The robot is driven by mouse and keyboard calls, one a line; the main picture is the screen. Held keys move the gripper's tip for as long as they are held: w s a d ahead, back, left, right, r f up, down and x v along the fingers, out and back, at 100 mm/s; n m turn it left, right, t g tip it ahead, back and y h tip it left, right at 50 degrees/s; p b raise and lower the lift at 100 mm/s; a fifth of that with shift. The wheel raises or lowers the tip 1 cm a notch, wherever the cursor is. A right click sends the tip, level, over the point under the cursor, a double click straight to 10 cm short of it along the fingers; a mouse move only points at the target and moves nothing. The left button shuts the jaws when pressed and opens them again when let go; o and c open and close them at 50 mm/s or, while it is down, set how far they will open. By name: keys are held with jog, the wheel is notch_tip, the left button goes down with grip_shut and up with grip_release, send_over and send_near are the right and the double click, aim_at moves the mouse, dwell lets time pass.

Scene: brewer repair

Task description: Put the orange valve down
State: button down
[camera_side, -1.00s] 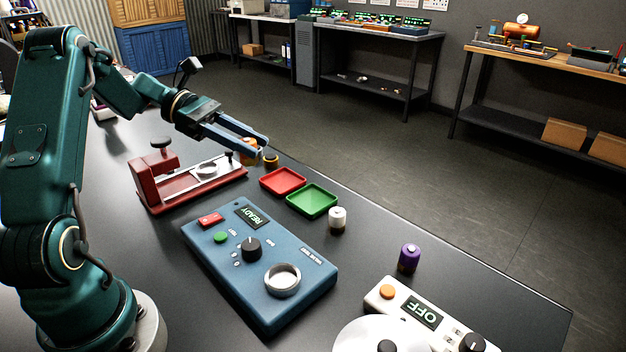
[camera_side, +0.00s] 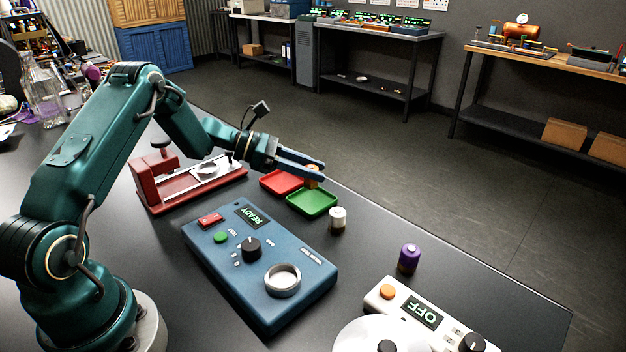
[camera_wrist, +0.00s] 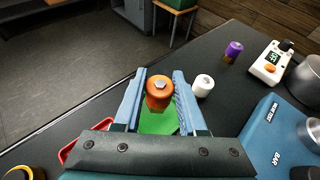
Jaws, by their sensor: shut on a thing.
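The orange valve (camera_side: 312,173) is held between the blue fingers of my gripper (camera_side: 318,172), at the back edge of the green tray in the side view. In the wrist view the orange valve (camera_wrist: 159,92) stands upright between the two fingertips (camera_wrist: 160,84), with the green tray (camera_wrist: 157,124) below it. The valve appears to be above the tray; whether its bottom touches is hidden. My gripper is shut on the valve.
The red tray (camera_side: 275,186) lies left of the green tray. A white valve (camera_side: 337,219) and a purple valve (camera_side: 409,257) stand to the right. The blue READY unit (camera_side: 215,255) and red fixture (camera_side: 160,190) are nearer my arm.

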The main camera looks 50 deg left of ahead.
aim_at(312, 186)
jog(key=shift+w+d+f, duration=0.1)
jog(key=shift+f, duration=1.95)
jog(key=shift+f, duration=0.15)
jog(key=shift+c, duration=2.4)
grip_release()
